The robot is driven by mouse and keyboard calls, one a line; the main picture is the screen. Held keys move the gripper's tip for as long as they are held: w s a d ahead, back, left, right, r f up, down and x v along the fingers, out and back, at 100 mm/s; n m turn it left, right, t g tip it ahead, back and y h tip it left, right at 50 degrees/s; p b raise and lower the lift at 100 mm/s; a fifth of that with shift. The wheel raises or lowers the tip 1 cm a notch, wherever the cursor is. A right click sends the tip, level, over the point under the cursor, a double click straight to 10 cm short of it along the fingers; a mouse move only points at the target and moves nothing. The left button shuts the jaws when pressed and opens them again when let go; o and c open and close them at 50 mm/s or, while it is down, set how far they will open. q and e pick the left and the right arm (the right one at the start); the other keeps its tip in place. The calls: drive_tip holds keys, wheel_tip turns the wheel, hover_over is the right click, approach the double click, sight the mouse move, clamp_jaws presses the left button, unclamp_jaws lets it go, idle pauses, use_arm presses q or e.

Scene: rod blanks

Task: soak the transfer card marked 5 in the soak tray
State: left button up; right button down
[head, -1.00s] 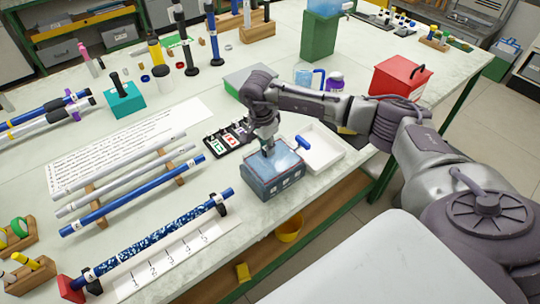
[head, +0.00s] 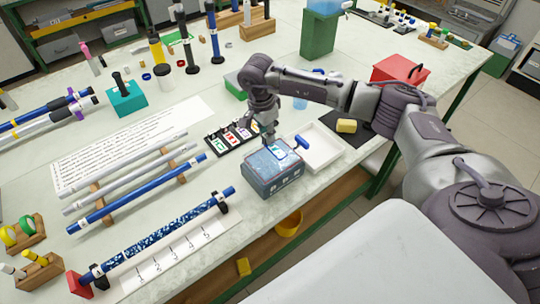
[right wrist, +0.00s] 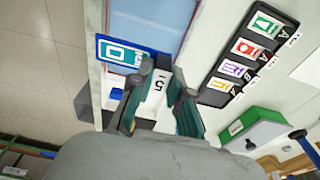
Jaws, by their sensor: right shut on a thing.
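My right gripper (head: 268,138) is at the back edge of the soak tray (head: 280,185), a blue-grey box with pale blue liquid. It is shut on the white tab marked 5 of the transfer card (head: 278,153). In the right wrist view the card (right wrist: 124,52) has a blue edge and teal-and-white print, and the tab shows between the fingertips (right wrist: 161,78). The card is over the tray; I cannot tell whether it touches the liquid. The liquid (right wrist: 165,22) also shows in the right wrist view. My left gripper is not in view.
A black card holder (head: 232,137) with several cards is left of the soak tray. A white tray (head: 322,160) with a blue-handled tool (head: 302,143) is close on its right. A yellow sponge (head: 346,126) lies on a dark mat. A patterned blue rod (head: 150,240) lies in front left.

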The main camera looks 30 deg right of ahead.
drive_tip(key=shift+r, duration=0.1)
idle(0.5)
drive_tip(key=shift+r+p, duration=1.1)
drive_tip(key=shift+r, duration=0.85)
